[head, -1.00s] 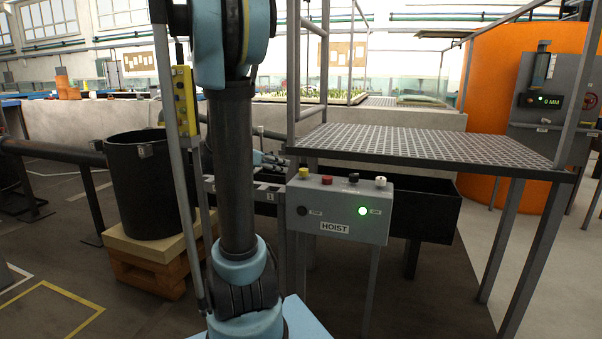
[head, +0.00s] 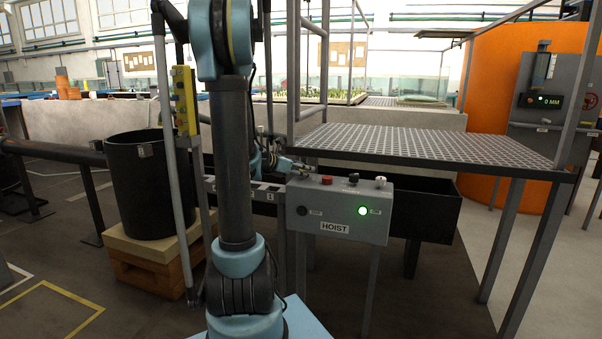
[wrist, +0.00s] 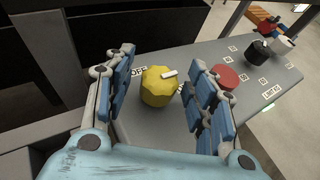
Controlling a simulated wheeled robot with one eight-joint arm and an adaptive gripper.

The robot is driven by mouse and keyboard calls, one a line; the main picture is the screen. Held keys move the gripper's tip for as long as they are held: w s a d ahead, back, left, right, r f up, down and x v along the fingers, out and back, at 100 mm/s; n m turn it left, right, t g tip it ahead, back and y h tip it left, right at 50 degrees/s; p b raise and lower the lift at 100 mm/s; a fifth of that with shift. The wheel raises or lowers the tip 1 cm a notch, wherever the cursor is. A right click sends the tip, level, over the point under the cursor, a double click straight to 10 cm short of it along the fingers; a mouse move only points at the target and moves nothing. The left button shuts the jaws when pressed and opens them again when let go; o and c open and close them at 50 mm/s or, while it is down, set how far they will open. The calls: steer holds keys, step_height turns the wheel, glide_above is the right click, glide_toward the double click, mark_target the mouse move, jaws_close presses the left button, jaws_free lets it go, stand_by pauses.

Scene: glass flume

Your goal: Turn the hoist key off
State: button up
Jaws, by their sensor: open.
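The grey HOIST control box (head: 340,213) stands in the middle of the head view, with a lit green lamp (head: 363,211) on its front. In the wrist view a yellow faceted knob (wrist: 157,87) with a white pointer bar sits on the box top, beside a label reading OFF (wrist: 138,72). The bar lies toward the upper right, and another label is partly hidden behind the knob. My gripper (wrist: 163,58) is open, with blue fingers on either side of the knob and visible gaps. In the head view my gripper (head: 290,166) covers the knob.
A red button (wrist: 227,76), a black knob (wrist: 257,52) and a white-topped control (wrist: 283,42) stand right of the yellow knob. A grating platform (head: 430,145) is behind and right of the box. A black bin (head: 150,190) stands at left.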

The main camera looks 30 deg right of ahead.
steer(key=shift+d+f, duration=0.15)
steer(key=shift+d, duration=0.2)
steer(key=c, duration=1.1)
steer(key=shift+o, duration=0.2)
steer(key=shift+a, duration=0.2)
steer(key=shift+d, duration=0.15)
steer(key=shift+w+d+m+g, duration=0.1)
steer(key=shift+m+g, duration=0.3)
